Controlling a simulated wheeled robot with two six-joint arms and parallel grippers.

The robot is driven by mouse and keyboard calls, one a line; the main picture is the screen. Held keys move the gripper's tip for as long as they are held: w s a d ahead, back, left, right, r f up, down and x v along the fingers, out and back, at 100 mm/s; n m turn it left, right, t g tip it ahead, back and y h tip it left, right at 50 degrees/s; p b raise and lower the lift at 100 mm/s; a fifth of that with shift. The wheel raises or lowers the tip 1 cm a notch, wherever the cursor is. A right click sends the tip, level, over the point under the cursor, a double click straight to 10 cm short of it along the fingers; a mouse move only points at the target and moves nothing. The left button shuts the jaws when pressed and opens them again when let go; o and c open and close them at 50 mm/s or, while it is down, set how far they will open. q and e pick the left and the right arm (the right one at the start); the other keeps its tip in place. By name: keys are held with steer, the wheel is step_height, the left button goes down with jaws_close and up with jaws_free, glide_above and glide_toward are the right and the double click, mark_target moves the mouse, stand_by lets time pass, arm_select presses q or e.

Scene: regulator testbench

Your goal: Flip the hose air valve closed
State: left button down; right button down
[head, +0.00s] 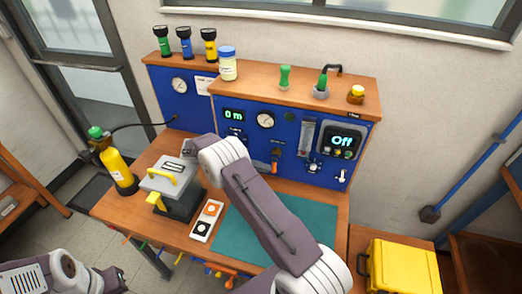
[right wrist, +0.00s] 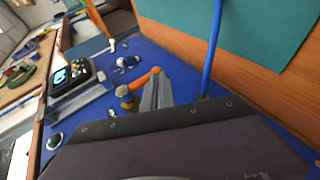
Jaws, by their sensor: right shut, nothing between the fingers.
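The hose air valve has an orange lever (head: 275,167) and sits low on the blue testbench panel (head: 293,172), just right of my right arm in the head view. In the right wrist view its orange lever (right wrist: 147,78) points up and right from a brass-coloured body (right wrist: 128,98). My right gripper (right wrist: 157,88) is shut and empty, with its grey fingers right beside the lever. I cannot tell whether they touch it. In the head view my right forearm hides this gripper. My left arm shows at the bottom left, but its fingers are not visible.
A blue hose (right wrist: 214,45) runs close to my gripper in the right wrist view. The lit "Off" display (head: 342,140) and several knobs lie to the valve's right in the head view. The teal mat (head: 245,240) is bare. A yellow bottle (head: 117,165) stands at the bench's left.

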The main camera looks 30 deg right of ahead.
stand_by(0.3)
steer(key=v, duration=0.7)
steer(key=shift+a+b, duration=0.15)
steer(key=shift+b, duration=0.3)
steer(key=shift+w+r, duration=0.1)
steer(key=shift+r, duration=0.05)
